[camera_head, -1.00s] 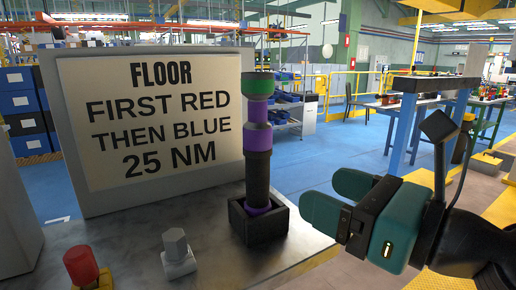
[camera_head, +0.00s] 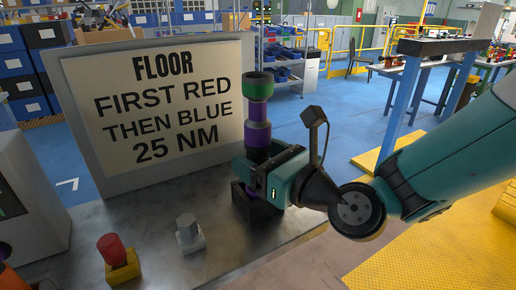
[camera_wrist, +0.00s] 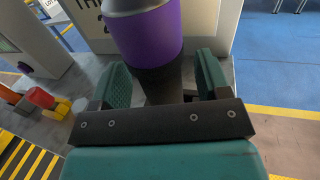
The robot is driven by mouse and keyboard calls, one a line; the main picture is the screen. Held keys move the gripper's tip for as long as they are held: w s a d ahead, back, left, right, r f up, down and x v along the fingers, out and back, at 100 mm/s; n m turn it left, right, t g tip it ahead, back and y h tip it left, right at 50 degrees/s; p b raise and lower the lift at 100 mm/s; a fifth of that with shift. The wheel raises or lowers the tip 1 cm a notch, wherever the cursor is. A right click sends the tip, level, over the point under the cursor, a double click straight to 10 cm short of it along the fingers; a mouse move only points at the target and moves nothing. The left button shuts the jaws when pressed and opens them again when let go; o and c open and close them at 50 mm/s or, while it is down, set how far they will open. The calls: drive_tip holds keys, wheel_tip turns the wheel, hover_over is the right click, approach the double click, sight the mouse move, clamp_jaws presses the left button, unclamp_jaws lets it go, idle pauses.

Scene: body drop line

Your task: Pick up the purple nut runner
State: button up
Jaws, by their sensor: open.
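The purple nut runner (camera_head: 257,132) stands upright in a black square holder (camera_head: 244,203) on the grey bench. It has a green top band, a purple middle and a dark lower body. My gripper (camera_head: 256,172) is at its dark lower part, below the purple band. In the wrist view the nut runner (camera_wrist: 147,35) rises between the two teal fingers of my gripper (camera_wrist: 160,88), one on each side, with visible gaps. The jaws are open. In the head view my gripper hides part of the tool's lower body.
A sign (camera_head: 155,100) stands behind on the bench (camera_head: 160,222). A red-capped bolt in a yellow block (camera_head: 120,262) and a grey bolt in a light block (camera_head: 189,233) stand at the left front. A grey machine (camera_head: 28,185) is at the far left.

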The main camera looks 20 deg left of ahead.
drive_tip(key=shift+w+a, duration=0.15)
drive_tip(key=shift+a, duration=0.1)
drive_tip(key=c, duration=1.3)
drive_tip(key=shift+r, duration=0.1)
wheel_tip(320, 180, up, 20)
drive_tip(key=p, duration=0.5)
hover_over(257, 87)
drive_tip(key=w, duration=0.2)
drive_tip(key=shift+a, duration=0.4)
drive_tip(key=o, duration=0.4)
drive_tip(key=c, duration=0.4)
